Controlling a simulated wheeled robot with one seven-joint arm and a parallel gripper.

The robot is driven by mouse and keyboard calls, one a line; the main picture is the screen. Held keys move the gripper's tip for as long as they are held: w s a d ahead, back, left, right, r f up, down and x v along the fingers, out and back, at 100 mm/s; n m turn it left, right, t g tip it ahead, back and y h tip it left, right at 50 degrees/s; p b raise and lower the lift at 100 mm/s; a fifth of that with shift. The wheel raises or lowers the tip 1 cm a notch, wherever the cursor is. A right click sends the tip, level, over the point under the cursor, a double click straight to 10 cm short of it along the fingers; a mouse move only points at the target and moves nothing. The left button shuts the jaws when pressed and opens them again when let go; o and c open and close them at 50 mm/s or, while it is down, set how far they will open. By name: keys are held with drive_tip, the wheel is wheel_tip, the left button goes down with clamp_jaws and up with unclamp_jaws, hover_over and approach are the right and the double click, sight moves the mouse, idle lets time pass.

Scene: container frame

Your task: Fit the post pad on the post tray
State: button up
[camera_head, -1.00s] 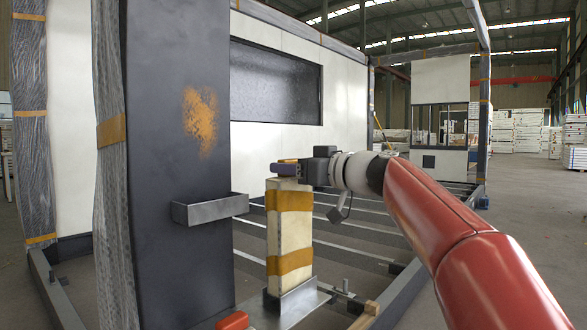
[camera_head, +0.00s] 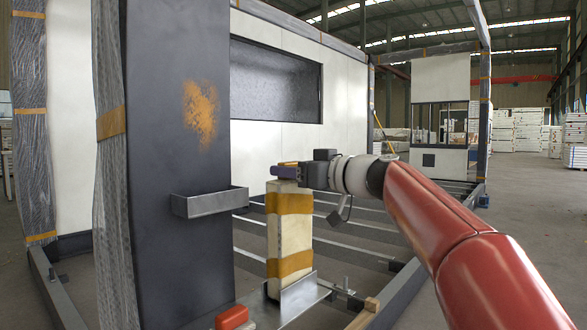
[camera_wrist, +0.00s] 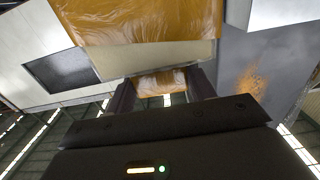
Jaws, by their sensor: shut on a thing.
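The post pad (camera_head: 289,230) is a tall off-white block with two orange bands. It is upright in the head view, to the right of the dark post. My gripper (camera_head: 285,171) is at its top end and shut on it. In the wrist view, orange wrapping and a pale face (camera_wrist: 150,58) show in front of my gripper (camera_wrist: 163,85). The post tray (camera_head: 209,206) is a shallow grey metal tray on the post's face, left of the pad and apart from it. The tray's inside is mostly hidden by its front wall.
A metal bracket (camera_head: 302,296) is at the pad's lower end; whether they touch is unclear. A red object (camera_head: 232,316) is beside it. The dark post (camera_head: 178,100) rises behind the tray. Floor beams (camera_head: 350,237) run behind the pad.

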drive_tip(key=shift+f, duration=0.4)
drive_tip(key=o, duration=1.3)
drive_tip(key=shift+o, duration=0.2)
drive_tip(key=shift+s, duration=0.1)
drive_tip(key=v, duration=0.7)
drive_tip(key=shift+s+d, duration=0.2)
drive_tip(key=shift+d, duration=0.15)
